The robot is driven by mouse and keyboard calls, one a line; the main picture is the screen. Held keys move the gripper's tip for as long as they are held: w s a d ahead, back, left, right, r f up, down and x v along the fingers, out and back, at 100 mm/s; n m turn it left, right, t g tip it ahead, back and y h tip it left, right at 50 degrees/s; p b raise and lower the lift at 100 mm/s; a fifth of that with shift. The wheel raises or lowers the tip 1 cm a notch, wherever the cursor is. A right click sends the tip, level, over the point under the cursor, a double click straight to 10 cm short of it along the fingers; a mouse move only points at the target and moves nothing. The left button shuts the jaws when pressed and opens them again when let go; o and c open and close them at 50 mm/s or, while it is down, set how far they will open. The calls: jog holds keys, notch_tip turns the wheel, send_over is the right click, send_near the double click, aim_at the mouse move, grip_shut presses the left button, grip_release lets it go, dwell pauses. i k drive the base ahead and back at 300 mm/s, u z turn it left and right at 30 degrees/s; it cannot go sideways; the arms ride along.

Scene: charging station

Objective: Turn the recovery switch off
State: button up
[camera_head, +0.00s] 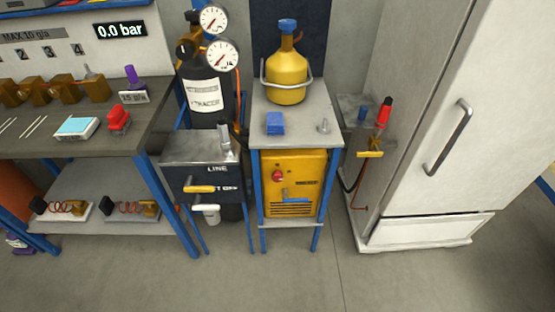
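A yellow recovery-type machine (308,165) stands on the lower shelf of a small blue-legged stand. A red round knob or switch (277,176) sits on the upper left of its front face. It is too small to tell which position it is in. A small dark label (307,182) is to its right, and a blue part (296,194) and dark vent slots lie below. I cannot read any marking that names the recovery switch. My gripper is not in view.
The stand's grey top (272,104) holds a yellow cylinder (286,78) and a blue block (275,123). A dark box with a yellow handle (199,189) stands close on the left. A white cabinet (430,225) is at right. The floor in front (290,280) is clear.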

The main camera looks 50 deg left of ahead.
aim_at(276, 176)
jog(key=u, duration=1.65)
